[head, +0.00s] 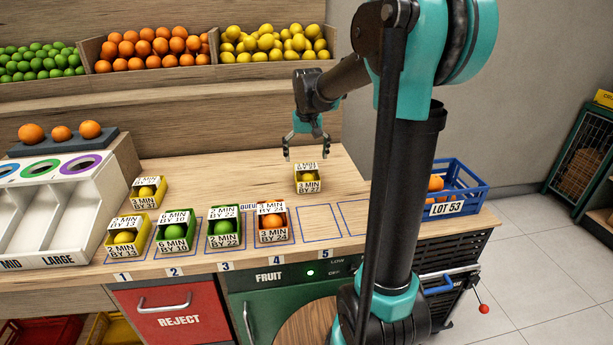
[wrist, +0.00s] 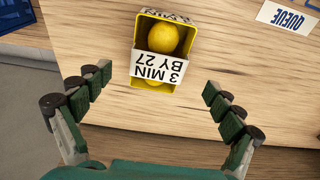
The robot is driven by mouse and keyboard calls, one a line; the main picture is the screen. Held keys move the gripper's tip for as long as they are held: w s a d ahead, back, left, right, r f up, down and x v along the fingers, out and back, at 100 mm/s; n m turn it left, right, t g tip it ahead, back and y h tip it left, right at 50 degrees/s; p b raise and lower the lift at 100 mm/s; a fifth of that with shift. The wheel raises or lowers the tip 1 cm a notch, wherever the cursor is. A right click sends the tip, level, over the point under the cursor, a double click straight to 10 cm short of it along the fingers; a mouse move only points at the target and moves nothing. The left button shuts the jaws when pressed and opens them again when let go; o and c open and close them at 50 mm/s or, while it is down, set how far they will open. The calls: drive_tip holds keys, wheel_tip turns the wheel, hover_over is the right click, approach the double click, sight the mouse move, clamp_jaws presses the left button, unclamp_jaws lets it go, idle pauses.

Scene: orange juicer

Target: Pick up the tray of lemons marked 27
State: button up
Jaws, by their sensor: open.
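The yellow tray of lemons marked "3 MIN BY 27" (head: 308,179) stands alone on the wooden counter, behind the marked row. In the wrist view the same tray (wrist: 160,62) shows its white label and a lemon (wrist: 163,38) inside, with part of another below the label. My gripper (head: 306,150) is open and empty, above and just behind the tray. In the wrist view my gripper (wrist: 155,92) has its fingers spread wide, one to each side of the tray's near end. They appear apart from it.
Labelled trays stand in the front row: a yellow lemon tray (head: 125,236), green trays (head: 172,232) and an orange tray (head: 272,224). Another yellow tray (head: 148,191) sits behind at left. Two outlined slots right of them are empty. A blue crate (head: 459,185) stands at right.

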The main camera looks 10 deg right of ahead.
sight(306, 166)
drive_tip(key=shift+w+d+f, duration=0.1)
drive_tip(key=shift+w+f, duration=0.1)
drive_tip(key=shift+f, duration=0.75)
drive_tip(key=shift+w+f, duration=0.2)
drive_tip(key=shift+f, duration=0.8)
drive_tip(key=shift+w+d+f, duration=0.1)
drive_tip(key=shift+w+f, duration=0.1)
drive_tip(key=shift+f, duration=0.75)
drive_tip(key=c, duration=1.4)
